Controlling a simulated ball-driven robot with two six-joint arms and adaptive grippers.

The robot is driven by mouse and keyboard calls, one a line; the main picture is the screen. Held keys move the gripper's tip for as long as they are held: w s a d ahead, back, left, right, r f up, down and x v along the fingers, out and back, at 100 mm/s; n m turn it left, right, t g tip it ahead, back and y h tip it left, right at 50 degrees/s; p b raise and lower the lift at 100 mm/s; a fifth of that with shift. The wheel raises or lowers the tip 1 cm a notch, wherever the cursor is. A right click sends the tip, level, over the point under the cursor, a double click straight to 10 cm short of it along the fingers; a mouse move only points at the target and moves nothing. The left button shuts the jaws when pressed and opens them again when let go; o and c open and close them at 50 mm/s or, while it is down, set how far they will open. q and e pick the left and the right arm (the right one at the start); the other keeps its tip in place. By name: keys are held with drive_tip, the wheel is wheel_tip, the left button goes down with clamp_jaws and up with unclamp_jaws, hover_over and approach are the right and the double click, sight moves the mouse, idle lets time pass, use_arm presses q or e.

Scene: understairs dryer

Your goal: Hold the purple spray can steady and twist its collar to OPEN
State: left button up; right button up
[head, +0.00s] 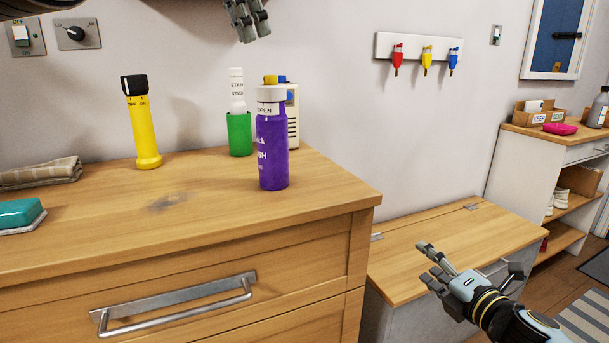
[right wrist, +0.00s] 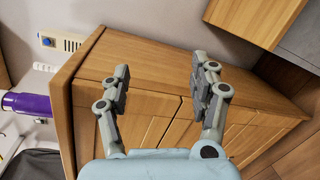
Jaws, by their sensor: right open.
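The purple spray can (head: 272,150) stands upright near the right end of the wooden dresser top. Its white collar (head: 269,109) shows the word OPEN, below a white cap (head: 271,93). In the right wrist view, part of a purple body (right wrist: 27,103) lies at the left edge, cut off. My left gripper (head: 247,28) hangs at the top of the head view, above and apart from the can; its finger gap is unclear. My right gripper (head: 438,268) is open and empty, low and right of the dresser. Its spread fingers also show in the right wrist view (right wrist: 160,78).
A green tube with a white top (head: 239,135) and a white box with a blue button (head: 293,118) stand close behind the can. A yellow flashlight (head: 142,125) stands left. The dresser top (head: 200,215) in front is clear. A lower wooden bench (head: 445,245) is right.

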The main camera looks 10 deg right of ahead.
sight(285, 148)
drive_tip(key=w+a+r+n+y, duration=0.2)
drive_tip(key=a+r+n, duration=0.2)
drive_tip(key=r, duration=0.3)
drive_tip(key=w+a+r+n+y, duration=0.1)
drive_tip(key=a+r+n+y, duration=0.2)
drive_tip(key=a+r+n, duration=0.2)
drive_tip(key=w+a+r+n+y, duration=0.2)
drive_tip(key=a+r+n, duration=0.2)
drive_tip(key=r+n, duration=0.4)
drive_tip(key=shift+w+a+r+y, duration=0.15)
drive_tip(key=shift+w+r+y, duration=0.05)
drive_tip(key=shift+r, duration=0.35)
drive_tip(key=shift+w+a+r+y, duration=0.15)
drive_tip(key=shift+r+y, duration=0.05)
drive_tip(key=shift+r, duration=0.3)
drive_tip(key=a+n+g, duration=0.1)
drive_tip(key=a, duration=0.2)
drive_tip(key=a+n+g+y, duration=0.1)
drive_tip(key=a, duration=0.3)
drive_tip(key=a+n+g+y, duration=0.1)
drive_tip(key=a, duration=0.3)
drive_tip(key=shift+w+f+n, duration=0.15)
drive_tip(key=shift+n, duration=0.15)
drive_tip(key=shift+w+a+g, duration=0.1)
drive_tip(key=shift+a+g, duration=0.2)
drive_tip(key=shift+g, duration=0.1)
drive_tip(key=x, duration=1)
drive_tip(key=shift+w+a, duration=0.15)
clamp_jaws()
